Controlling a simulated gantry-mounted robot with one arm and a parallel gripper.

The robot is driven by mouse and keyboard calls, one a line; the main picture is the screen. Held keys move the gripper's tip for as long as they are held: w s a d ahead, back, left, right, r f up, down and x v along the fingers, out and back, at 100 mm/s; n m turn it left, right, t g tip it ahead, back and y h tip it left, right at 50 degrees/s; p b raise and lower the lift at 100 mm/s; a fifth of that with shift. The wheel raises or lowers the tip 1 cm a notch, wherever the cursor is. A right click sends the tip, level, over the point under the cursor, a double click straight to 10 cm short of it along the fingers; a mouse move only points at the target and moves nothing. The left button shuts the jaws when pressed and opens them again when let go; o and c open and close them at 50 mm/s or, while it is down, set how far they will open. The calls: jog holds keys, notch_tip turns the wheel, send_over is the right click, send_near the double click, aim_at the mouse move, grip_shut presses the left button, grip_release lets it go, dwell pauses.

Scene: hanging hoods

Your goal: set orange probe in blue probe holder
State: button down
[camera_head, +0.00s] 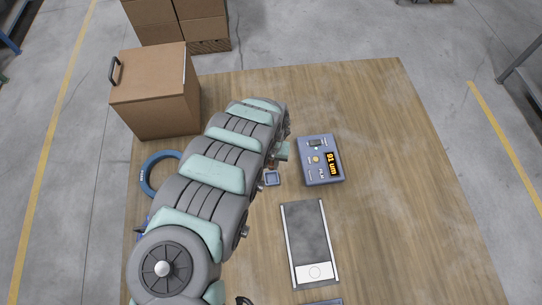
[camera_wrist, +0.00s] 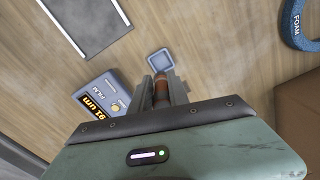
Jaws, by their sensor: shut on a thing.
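The orange probe (camera_wrist: 161,90) shows as a brown-orange cylinder between the two grey fingers of my gripper (camera_wrist: 163,86) in the wrist view. My gripper is shut on it. The blue probe holder (camera_wrist: 160,59) is a small square blue tray on the table, just beyond the fingertips in the wrist view. In the head view the holder (camera_head: 271,178) lies right beside my arm, left of the meter. The probe's tip appears close to the holder, but I cannot tell its height.
A blue-grey meter (camera_head: 320,160) reading 91 um sits right of the holder. A framed grey panel (camera_head: 309,240) lies nearer. A blue foam ring (camera_head: 146,180) and a cardboard box (camera_head: 150,92) are on the left. The table's right side is clear.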

notch_tip(320, 180, down, 9)
jog(key=b, duration=0.8)
jog(key=shift+f+b, duration=0.2)
jog(key=shift+b, duration=0.2)
jog(key=shift+f+b, duration=0.45)
jog(key=shift+f, duration=0.3)
jog(key=shift+s+f, duration=0.15)
jog(key=shift+f, duration=0.45)
jog(key=c, duration=1.2)
grip_release()
jog(key=shift+r, duration=0.1)
notch_tip(320, 180, up, 11)
jog(key=p, duration=0.3)
